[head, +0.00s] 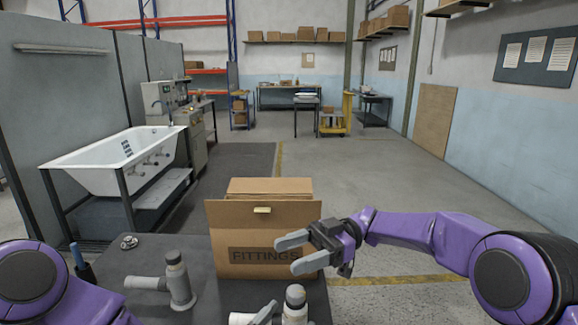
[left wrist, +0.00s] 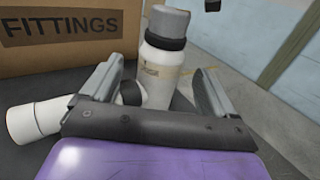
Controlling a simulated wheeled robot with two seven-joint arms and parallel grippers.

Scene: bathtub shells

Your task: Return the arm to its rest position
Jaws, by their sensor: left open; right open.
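My right gripper (head: 294,252) is open and empty, in front of the right side of the FITTINGS box, with its fingers pointing left. My right arm reaches in from the right edge. My left gripper is mostly below the head view; a grey finger shows at the bottom edge beside a pale fitting (head: 295,302). In the left wrist view my left gripper (left wrist: 158,88) is open. The fitting (left wrist: 162,75), with a grey top and dark collar, stands upright between or just beyond its fingers; I cannot tell which. A white cylindrical part (left wrist: 32,122) lies to the left.
The cardboard FITTINGS box (head: 263,238) stands on the dark table (head: 200,250). A grey tee-shaped fitting (head: 176,282) and a small metal round part (head: 129,242) are left of it. A white bathtub (head: 115,165) on a frame stands beyond. Floor right of the table is clear.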

